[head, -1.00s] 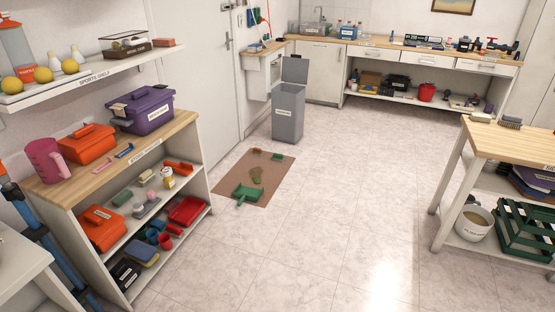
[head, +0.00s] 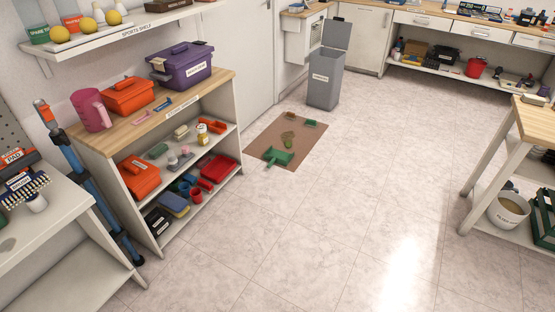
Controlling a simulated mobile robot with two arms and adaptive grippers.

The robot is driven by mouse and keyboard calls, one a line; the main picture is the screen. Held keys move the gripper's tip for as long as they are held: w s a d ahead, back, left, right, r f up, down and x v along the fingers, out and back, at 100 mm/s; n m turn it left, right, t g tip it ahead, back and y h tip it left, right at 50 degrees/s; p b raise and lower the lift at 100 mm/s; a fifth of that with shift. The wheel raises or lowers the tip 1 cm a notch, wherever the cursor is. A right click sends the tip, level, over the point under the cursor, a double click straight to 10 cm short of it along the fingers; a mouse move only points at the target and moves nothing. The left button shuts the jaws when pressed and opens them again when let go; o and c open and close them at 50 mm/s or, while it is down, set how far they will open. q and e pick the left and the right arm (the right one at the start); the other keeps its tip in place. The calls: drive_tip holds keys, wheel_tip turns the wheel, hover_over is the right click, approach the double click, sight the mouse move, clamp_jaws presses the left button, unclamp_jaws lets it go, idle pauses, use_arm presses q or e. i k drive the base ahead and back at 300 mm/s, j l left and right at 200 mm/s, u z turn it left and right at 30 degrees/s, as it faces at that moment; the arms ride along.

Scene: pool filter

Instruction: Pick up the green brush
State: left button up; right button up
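A brown mat (head: 300,148) lies on the floor beyond the wooden-topped shelf unit. On its near part is a green dustpan (head: 275,156). A small green item (head: 310,122), which looks like a brush, lies at the mat's far right corner; it is too small to be sure. Neither of my grippers is in view.
A grey bin (head: 324,88) with its lid up stands behind the mat. A brownish patch (head: 288,137) and a small reddish-brown item (head: 290,115) are on the mat. The shelf unit (head: 190,104) borders the left. Open tiled floor (head: 340,210) lies right of the mat.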

sight(310, 123)
drive_tip(key=i+l+z, duration=0.15)
drive_tip(key=i+z, duration=0.15)
drive_tip(key=i+l+z, duration=0.1)
drive_tip(key=i+z, duration=0.15)
drive_tip(key=i, duration=0.15)
drive_tip(key=i+l+z, duration=0.3)
drive_tip(key=i, duration=0.7)
drive_tip(key=i+j+z, duration=0.25)
drive_tip(key=i, duration=0.75)
drive_tip(key=i+u, duration=0.1)
drive_tip(key=i, duration=0.45)
drive_tip(key=i+l+u, duration=0.15)
drive_tip(key=i, duration=0.4)
drive_tip(key=i+l+u, duration=0.1)
drive_tip(key=i, duration=0.45)
drive_tip(key=i+l+u, duration=0.15)
drive_tip(key=i, duration=0.35)
